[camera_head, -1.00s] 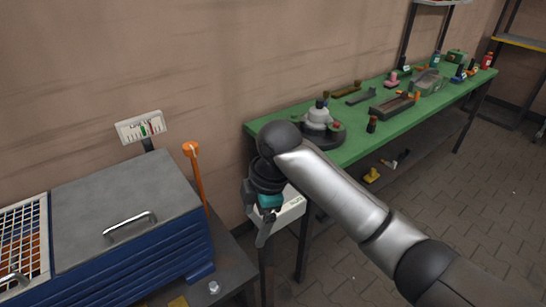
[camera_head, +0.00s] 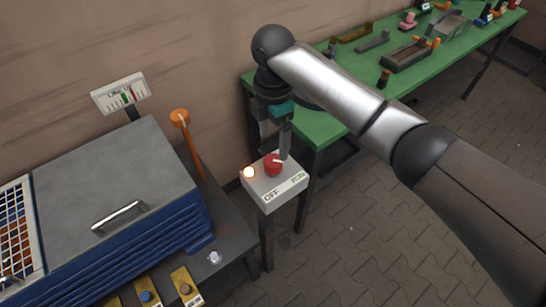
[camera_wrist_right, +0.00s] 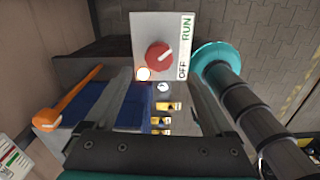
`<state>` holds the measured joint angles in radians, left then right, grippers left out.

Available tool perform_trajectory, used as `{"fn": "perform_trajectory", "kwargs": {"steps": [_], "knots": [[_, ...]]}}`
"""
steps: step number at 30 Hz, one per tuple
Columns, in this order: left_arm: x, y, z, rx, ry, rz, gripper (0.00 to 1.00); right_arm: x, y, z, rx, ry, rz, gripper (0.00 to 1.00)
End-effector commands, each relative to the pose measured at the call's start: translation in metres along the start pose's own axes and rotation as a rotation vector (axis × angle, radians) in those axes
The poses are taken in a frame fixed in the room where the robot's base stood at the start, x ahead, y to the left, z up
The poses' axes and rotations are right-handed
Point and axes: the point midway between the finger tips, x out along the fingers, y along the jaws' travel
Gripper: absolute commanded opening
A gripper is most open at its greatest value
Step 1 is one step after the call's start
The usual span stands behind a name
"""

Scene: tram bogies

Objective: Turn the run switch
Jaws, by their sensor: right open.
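The run switch is a red round knob (camera_head: 273,164) with a white mark, on top of a pale box (camera_head: 268,199) on a post. The box is lettered OFF and RUN, and a small lamp (camera_head: 249,172) glows beside the knob. The knob also shows in the right wrist view (camera_wrist_right: 158,57), its mark slanting up and right; I cannot tell its exact setting. My right gripper (camera_head: 274,143) points down above the box, open and empty, apart from the knob as far as I can tell. Its fingers also show in the right wrist view (camera_wrist_right: 167,97). My left gripper is out of view.
Left of the box stands a blue machine with a grey lid (camera_head: 112,185), an orange-knobbed lever (camera_head: 186,135) and a gauge (camera_head: 121,94). A green workbench (camera_head: 322,130) with several parts is behind my right arm. Paved floor lies open at lower right.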

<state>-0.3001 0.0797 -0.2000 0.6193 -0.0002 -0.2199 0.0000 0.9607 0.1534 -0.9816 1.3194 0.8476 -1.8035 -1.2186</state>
Motion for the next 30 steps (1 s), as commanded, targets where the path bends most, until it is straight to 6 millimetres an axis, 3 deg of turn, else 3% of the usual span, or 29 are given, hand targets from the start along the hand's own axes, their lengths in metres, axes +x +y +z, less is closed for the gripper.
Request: {"fn": "perform_trajectory", "kwargs": {"steps": [1, 6, 12, 24, 30], "knots": [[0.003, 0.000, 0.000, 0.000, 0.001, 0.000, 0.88, 0.014, -0.001, -0.001, 0.000, 0.001, -0.004, 0.88], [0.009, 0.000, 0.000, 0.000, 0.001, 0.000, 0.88, 0.047, 0.000, -0.001, 0.000, 0.001, -0.002, 0.88], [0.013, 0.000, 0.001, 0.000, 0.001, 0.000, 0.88, 0.070, 0.000, -0.001, -0.002, 0.001, -0.001, 0.88], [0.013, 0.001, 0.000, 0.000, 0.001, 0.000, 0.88, 0.075, 0.000, -0.001, -0.002, 0.000, 0.001, 0.87], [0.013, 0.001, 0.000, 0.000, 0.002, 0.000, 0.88, 0.075, 0.000, -0.001, -0.001, 0.000, 0.001, 0.64]]}}
